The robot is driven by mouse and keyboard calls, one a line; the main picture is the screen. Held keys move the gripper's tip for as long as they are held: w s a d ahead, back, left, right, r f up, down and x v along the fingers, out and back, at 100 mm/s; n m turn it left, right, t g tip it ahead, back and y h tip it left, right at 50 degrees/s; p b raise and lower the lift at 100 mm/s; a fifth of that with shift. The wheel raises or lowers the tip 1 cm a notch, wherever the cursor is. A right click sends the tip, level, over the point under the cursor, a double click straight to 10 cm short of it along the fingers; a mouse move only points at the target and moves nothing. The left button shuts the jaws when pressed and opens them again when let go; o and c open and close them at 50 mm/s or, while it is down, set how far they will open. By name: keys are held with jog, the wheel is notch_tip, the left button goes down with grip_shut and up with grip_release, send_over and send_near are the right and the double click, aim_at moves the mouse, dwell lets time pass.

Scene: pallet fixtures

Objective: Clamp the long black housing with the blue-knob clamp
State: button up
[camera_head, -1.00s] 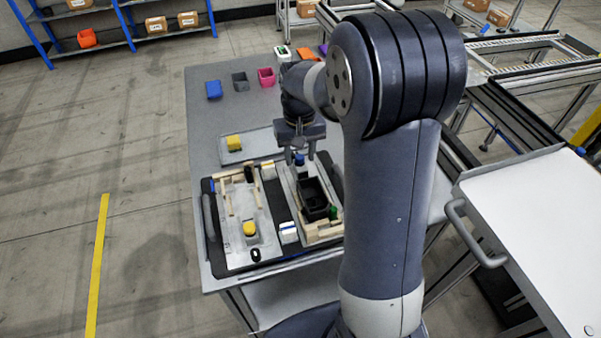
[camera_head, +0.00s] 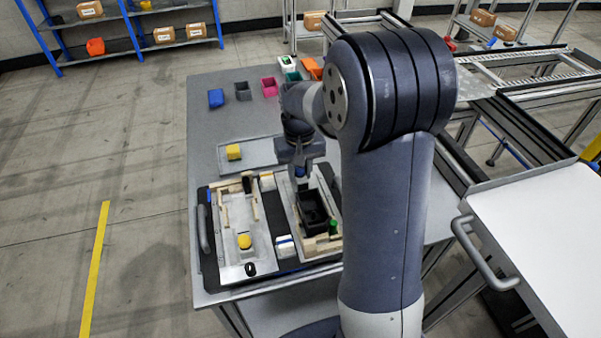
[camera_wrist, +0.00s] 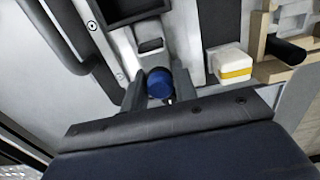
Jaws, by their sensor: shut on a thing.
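The long black housing (camera_head: 313,210) lies in the right-hand fixture (camera_head: 291,209) on the pallet, open side up. Part of what looks like the same housing shows at the top of the wrist view (camera_wrist: 128,10). The blue knob (camera_wrist: 159,82) of the clamp is at the housing's far end and also shows in the head view (camera_head: 300,171). My gripper (camera_wrist: 158,88) is shut on the blue knob, with one finger on each side of it. The rest of the clamp is partly hidden by my gripper.
The left-hand fixture holds a yellow-knobbed part (camera_head: 245,241). A green knob (camera_head: 333,227) is at the housing's near end. Small coloured bins (camera_head: 216,98) stand at the back.

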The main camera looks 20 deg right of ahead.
aim_at(303, 181)
jog(key=shift+s, duration=0.1)
jog(key=shift+c, duration=0.3)
jog(key=shift+s, duration=1.25)
jog(key=o, duration=0.8)
jog(key=shift+c, duration=0.2)
jog(key=shift+r+p, duration=3.2)
jog(key=shift+r, duration=0.85)
jog(key=shift+f, duration=0.2)
notch_tip(303, 181, down, 8)
jog(key=b, duration=0.6)
jog(key=shift+r+b, duration=0.1)
jog(key=shift+b, duration=0.25)
